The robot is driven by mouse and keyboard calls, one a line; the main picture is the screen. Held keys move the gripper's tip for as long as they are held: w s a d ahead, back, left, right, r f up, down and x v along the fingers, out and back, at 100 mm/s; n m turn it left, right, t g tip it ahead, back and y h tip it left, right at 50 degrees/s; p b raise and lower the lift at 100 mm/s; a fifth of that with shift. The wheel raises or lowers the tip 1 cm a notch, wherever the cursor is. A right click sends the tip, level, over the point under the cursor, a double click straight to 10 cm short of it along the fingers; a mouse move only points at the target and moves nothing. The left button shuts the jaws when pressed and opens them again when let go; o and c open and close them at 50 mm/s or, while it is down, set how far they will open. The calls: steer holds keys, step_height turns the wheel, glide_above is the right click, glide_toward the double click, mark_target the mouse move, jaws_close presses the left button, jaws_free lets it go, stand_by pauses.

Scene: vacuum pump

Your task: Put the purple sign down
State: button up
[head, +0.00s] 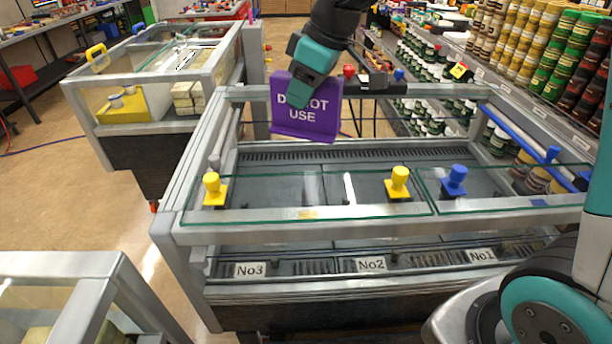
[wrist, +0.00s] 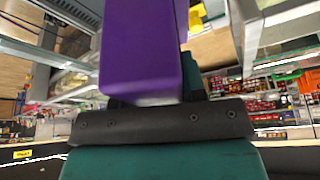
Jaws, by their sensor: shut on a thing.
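The purple sign (head: 322,117), lettered "DO NOT USE", hangs upright in the air above the far left part of the glass-topped case. My gripper (head: 299,91) is shut on it, with a teal finger across the front of the lettering. In the wrist view the purple sign (wrist: 140,55) stands large between the jaws, and the dark bar of my gripper (wrist: 150,112) crosses below it. The sign looks clear of the case's far rail, though the exact gap cannot be told.
The case's glass top (head: 320,195) carries yellow knobs (head: 398,182) and a blue knob (head: 454,180). Labels No3, No2 and No1 line its front. Shelves of jars (head: 500,40) stand at right. Another glass case (head: 150,85) stands at left, with open floor between.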

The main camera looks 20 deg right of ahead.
mark_target(328, 121)
step_height(328, 121, down, 16)
steer(key=shift+p, duration=1.25)
steer(key=o, duration=1)
steer(key=shift+f, duration=0.1)
steer(key=b+v, duration=0.2)
steer(key=v, duration=1)
steer(key=s+a+r+m+g, duration=0.1)
steer(key=s+a, duration=0.1)
steer(key=s, duration=0.5)
steer(key=s+a+r+m+g, duration=0.1)
steer(key=s+a, duration=0.1)
steer(key=s, duration=0.5)
steer(key=s+a+r+m+g, duration=0.1)
steer(key=s+a, duration=0.2)
steer(key=s, duration=0.5)
steer(key=shift+a+r+y, duration=0.15)
steer(key=shift+r+y, duration=0.1)
steer(key=shift+y, duration=0.15)
